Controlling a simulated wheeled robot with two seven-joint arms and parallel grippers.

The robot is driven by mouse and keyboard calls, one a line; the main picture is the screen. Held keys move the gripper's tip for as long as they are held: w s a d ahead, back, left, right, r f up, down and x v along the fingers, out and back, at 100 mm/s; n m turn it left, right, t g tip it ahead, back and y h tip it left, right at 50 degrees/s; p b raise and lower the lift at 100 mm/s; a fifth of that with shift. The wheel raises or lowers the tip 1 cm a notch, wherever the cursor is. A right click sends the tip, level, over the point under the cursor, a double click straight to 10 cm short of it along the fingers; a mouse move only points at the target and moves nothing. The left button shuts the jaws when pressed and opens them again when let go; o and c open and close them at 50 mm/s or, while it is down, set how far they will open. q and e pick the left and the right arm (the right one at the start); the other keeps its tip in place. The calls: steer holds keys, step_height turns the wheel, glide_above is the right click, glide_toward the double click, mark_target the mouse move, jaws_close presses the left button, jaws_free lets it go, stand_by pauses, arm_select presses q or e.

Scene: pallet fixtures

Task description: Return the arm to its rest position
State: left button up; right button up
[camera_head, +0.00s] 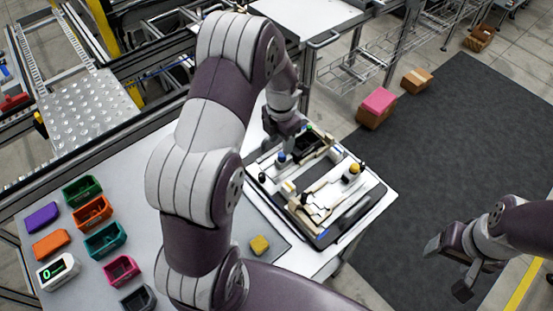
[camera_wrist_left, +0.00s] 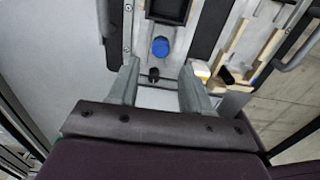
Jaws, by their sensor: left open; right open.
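My left arm reaches from the bottom centre over the table in the head view. Its gripper (camera_head: 289,128) hangs above the back-left part of the pallet fixture (camera_head: 349,214). In the left wrist view my left gripper (camera_wrist_left: 157,82) has its two fingers apart with nothing between them. A blue round knob (camera_wrist_left: 160,47) and a small black peg (camera_wrist_left: 154,74) show on the fixture beyond the fingertips. My right gripper (camera_head: 452,262) is at the right of the head view, over the dark floor mat, apart from the table. It is open and empty.
Several small coloured bins, such as a green one (camera_head: 82,188) and a pink one (camera_head: 121,269), stand at the table's left. Boxes (camera_head: 376,107) stand on the floor mat (camera_head: 460,150). Metal frames and a conveyor line the back.

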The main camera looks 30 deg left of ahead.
arm_select(q)
steer(key=shift+w+m, duration=0.1)
steer(key=shift+m, duration=1)
steer(key=s+d+r+m, duration=0.3)
steer(key=s+m, duration=0.5)
steer(key=m, duration=0.6)
steer(key=s+d+r+m, duration=0.3)
steer(key=s+m, duration=0.5)
steer(key=m, duration=0.7)
steer(key=shift+d+r+t, duration=0.25)
steer(key=shift+r+t, duration=0.05)
steer(key=shift+t, duration=0.1)
